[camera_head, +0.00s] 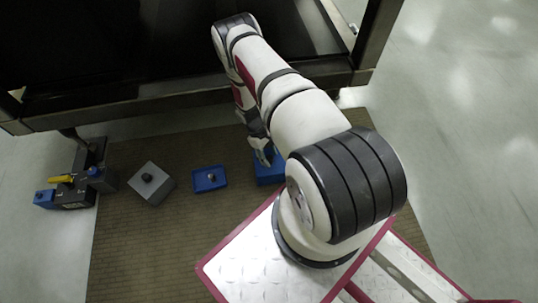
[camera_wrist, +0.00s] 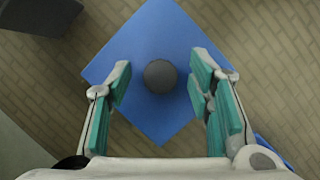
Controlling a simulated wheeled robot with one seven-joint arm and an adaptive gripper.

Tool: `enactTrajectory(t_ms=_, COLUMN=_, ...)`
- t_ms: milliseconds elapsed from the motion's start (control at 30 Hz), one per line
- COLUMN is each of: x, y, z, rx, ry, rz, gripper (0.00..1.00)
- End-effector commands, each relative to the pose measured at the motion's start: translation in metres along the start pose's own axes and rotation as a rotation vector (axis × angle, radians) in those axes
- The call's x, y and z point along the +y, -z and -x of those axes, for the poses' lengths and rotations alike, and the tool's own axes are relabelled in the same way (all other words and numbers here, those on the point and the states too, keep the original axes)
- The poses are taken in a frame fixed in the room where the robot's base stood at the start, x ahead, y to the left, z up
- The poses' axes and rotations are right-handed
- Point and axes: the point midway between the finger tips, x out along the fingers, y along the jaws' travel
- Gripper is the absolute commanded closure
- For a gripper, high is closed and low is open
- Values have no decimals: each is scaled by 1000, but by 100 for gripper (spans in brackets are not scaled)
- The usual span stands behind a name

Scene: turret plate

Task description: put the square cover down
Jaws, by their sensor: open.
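The square cover (camera_wrist: 150,30) is a flat blue square plate with a dark round knob (camera_wrist: 160,76) in its middle. In the wrist view it lies turned cornerwise on the brown floor surface or on something hidden beneath it. My gripper (camera_wrist: 161,70) is open, with one green-padded finger on each side of the knob and a gap on both sides. In the head view my gripper (camera_head: 264,156) is low over a blue piece (camera_head: 270,174), which my arm partly hides. Whether the cover rests on anything cannot be told.
A dark fixture (camera_head: 75,195) with a yellow handle stands farther left. A dark-framed table (camera_head: 150,105) borders the back. The brown mat (camera_head: 140,255) in front is clear.

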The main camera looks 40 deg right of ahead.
Motion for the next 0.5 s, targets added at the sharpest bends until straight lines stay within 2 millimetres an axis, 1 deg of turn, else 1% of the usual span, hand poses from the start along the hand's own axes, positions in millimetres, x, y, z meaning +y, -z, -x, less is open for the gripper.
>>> enactTrajectory(t_ms=167, x=0, y=-2, z=6, rx=0, ry=0, rz=0, gripper=53)
enactTrajectory(t_ms=267, x=0, y=-2, z=23, rx=2, ry=-1, rz=0, gripper=53)
enactTrajectory(t_ms=500, x=0, y=-2, z=76, rx=2, ry=-1, rz=1, gripper=53)
